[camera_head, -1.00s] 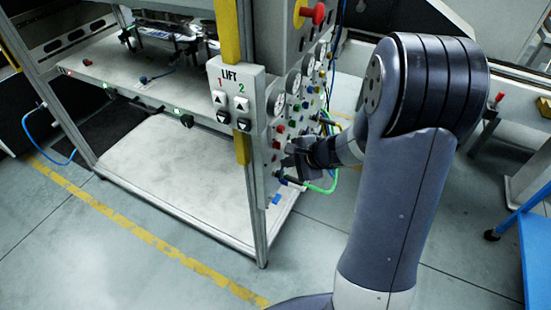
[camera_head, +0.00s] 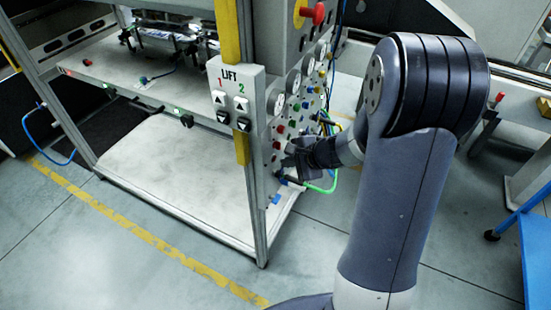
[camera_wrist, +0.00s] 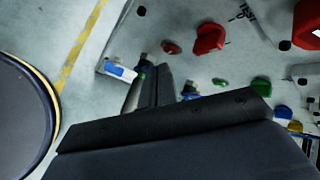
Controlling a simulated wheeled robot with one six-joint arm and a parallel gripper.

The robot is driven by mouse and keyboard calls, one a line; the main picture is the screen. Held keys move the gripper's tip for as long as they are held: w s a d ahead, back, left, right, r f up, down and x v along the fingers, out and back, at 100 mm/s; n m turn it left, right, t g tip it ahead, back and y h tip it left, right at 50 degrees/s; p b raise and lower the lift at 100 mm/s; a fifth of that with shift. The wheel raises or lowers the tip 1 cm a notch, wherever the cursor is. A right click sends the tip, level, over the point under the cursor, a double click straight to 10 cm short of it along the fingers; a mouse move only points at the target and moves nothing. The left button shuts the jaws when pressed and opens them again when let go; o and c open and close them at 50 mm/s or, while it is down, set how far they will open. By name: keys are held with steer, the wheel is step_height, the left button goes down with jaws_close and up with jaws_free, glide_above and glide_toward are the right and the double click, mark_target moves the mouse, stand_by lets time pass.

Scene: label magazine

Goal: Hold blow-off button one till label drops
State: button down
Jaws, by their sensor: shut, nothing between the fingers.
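The control panel (camera_head: 282,115) on the side of the machine frame carries gauges and several coloured buttons. My gripper (camera_head: 287,162) is shut and empty at the lower part of this panel. In the wrist view its fingers (camera_wrist: 150,88) point at the panel, close to its lower fittings. A red button (camera_wrist: 209,39), a smaller red one (camera_wrist: 172,48), a green button (camera_wrist: 261,87) and a blue button (camera_wrist: 283,111) show there. I cannot tell which is blow-off button one, or whether a fingertip touches a button. No label can be made out clearly.
A LIFT panel (camera_head: 234,98) with arrow buttons stands on the frame's front post. A red emergency knob (camera_head: 313,14) is above. A blue cart (camera_head: 535,240) stands at the right. The floor in front is clear.

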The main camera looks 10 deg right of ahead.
steer(key=shift+a, duration=0.1)
stand_by(0.5)
steer(key=shift+w+a, duration=0.25)
steer(key=shift+w+a+b, duration=0.2)
steer(key=shift+a+b, duration=0.1)
steer(key=shift+a, duration=0.05)
stand_by(0.6)
steer(key=shift+d, duration=0.15)
stand_by(1.5)
steer(key=shift+s+d, duration=0.45)
steer(key=shift+d, duration=0.05)
steer(key=shift+s+d+b, duration=0.35)
steer(key=shift+s+d, duration=0.4)
steer(key=shift+d, duration=0.3)
steer(key=shift+s+d+b, duration=0.35)
steer(key=shift+s+d, duration=0.4)
steer(key=shift+d, duration=0.25)
